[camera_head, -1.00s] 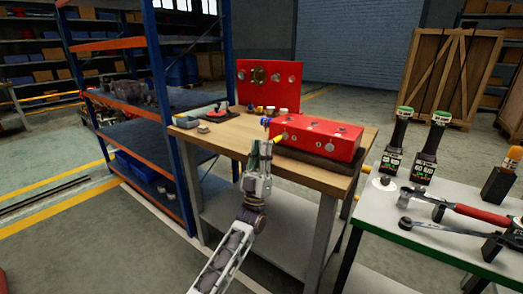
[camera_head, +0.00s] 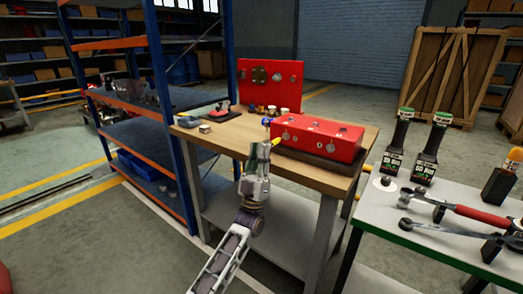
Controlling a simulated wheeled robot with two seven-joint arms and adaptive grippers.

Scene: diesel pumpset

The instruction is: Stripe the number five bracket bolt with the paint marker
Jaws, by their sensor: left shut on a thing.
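My left gripper (camera_head: 262,158) is in front of the near left end of the red block (camera_head: 325,135) on the wooden bench. It is shut on a slim thing with a yellow end (camera_head: 276,141), which looks like the paint marker; its body is mostly hidden by the fingers. The yellow end points up and right, close to the block's left corner; I cannot tell whether it touches. Small round metal bolt heads (camera_head: 317,147) show on the block's front face. Their numbers are too small to read. My right gripper is not in view.
The wooden bench (camera_head: 225,138) also holds an upright red panel (camera_head: 285,72) and small parts. A blue-orange shelf rack (camera_head: 165,160) stands close at left.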

